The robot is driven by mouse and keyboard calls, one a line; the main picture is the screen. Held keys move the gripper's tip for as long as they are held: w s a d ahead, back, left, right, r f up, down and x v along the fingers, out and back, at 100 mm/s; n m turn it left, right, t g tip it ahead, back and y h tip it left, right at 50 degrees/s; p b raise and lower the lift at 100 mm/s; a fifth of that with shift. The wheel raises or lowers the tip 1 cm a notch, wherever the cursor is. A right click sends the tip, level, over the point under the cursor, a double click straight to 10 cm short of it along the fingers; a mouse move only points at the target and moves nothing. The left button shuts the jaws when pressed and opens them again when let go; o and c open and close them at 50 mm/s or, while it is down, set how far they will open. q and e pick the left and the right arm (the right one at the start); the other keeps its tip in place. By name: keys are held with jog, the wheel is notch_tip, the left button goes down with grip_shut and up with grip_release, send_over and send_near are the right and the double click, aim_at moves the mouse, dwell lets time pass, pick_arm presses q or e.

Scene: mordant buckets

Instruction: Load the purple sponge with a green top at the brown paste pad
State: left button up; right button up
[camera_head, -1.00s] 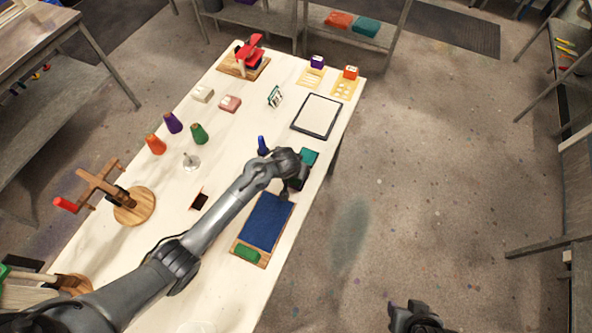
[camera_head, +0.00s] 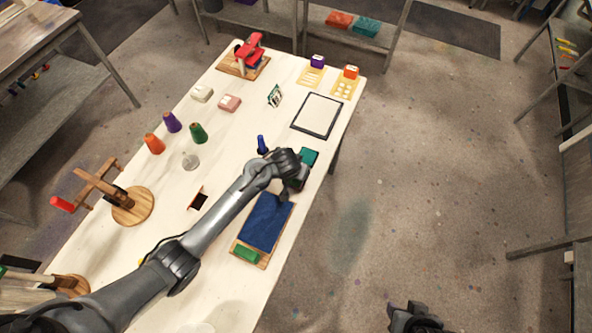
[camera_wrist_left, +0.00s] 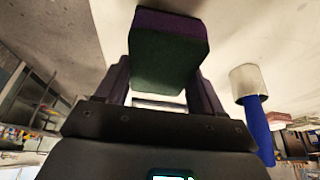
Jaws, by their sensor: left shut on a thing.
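The purple sponge with a green top (camera_wrist_left: 168,55) is between the fingers of my left gripper (camera_wrist_left: 163,90) in the left wrist view, its green face toward the camera. In the head view my left gripper (camera_head: 292,186) is over the table's right side, near the far end of a blue panel; the arm hides the sponge there. A small dark square with a reddish-brown edge (camera_head: 199,201) lies left of the forearm; I cannot tell if it is the brown paste pad. My right gripper (camera_head: 415,319) is off the table at the bottom, its fingers unclear.
The blue panel (camera_head: 264,222) lies on a wooden board with a green block (camera_head: 247,254). A teal pad (camera_head: 308,157) and a blue-handled tool (camera_head: 262,143) are close to my left gripper. Several coloured cones stand at left, near a wooden winder (camera_head: 132,206).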

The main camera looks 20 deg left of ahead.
pick_arm(q)
jog(key=shift+f+b, duration=0.3)
jog(key=shift+f, duration=0.2)
dwell(0.4)
dwell(0.6)
jog(key=shift+f+p, duration=0.15)
jog(key=shift+p, duration=0.15)
dwell(0.9)
jog(key=shift+r+p, duration=0.85)
jog(key=shift+p, duration=0.1)
notch_tip(320, 180, up, 6)
jog(key=p, duration=0.6)
jog(key=shift+f, duration=0.25)
jog(key=shift+s+f, duration=0.1)
